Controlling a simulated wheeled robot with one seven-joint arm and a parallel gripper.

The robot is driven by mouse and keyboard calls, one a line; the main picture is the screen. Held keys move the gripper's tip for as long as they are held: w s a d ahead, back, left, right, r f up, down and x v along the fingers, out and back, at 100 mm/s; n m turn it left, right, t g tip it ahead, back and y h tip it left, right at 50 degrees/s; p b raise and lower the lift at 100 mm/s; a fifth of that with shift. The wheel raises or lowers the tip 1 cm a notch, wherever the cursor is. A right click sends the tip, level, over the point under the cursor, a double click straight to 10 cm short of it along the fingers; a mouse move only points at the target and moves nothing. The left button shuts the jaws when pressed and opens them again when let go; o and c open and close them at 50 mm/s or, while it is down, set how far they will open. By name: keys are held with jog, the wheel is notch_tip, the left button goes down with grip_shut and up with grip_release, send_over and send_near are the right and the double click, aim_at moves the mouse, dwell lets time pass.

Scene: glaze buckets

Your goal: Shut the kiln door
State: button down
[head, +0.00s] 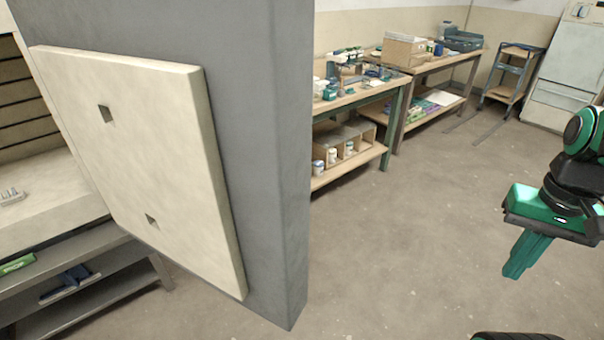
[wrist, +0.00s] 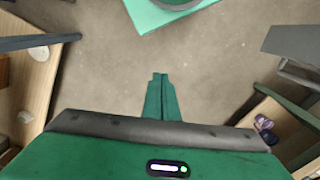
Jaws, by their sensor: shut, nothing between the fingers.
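The kiln door (head: 262,130) stands open at the left of the head view, a thick grey slab with a cream insulating panel (head: 150,150) on its inner face. The panel has two small square holes. Part of the kiln's chamber (head: 25,105) shows at the far left, cream with dark grooves, partly hidden by the door. My gripper (head: 514,274) is at the right of the head view, well apart from the door, pointing down over bare floor. Its green fingers are together and empty, as the wrist view also shows (wrist: 159,77). I see no handle on the door.
Workbenches (head: 345,98) with boxes and jars stand along the back wall. A shelf cart (head: 515,72) and a pale cabinet (head: 565,75) are at the back right. A grey shelf (head: 110,260) sits below the kiln chamber. The floor between door and gripper is clear.

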jog(key=w+a+r+n+y, duration=0.2)
jog(key=w+a+r+n, duration=0.3)
jog(key=w+a, duration=0.45)
jog(key=w+a+r+n+y, duration=0.1)
jog(key=w+a+r+n, duration=0.35)
jog(key=w+a, duration=0.55)
jog(key=w+a+r+n+g+y, duration=0.2)
jog(key=a+r+n, duration=0.4)
jog(key=n, duration=0.3)
jog(key=shift+w+a+r+y, duration=0.15)
jog(key=shift+a+r+y, duration=0.25)
jog(key=shift+a+y, duration=0.45)
jog(key=shift+f+n, duration=0.2)
jog(key=shift+n, duration=0.05)
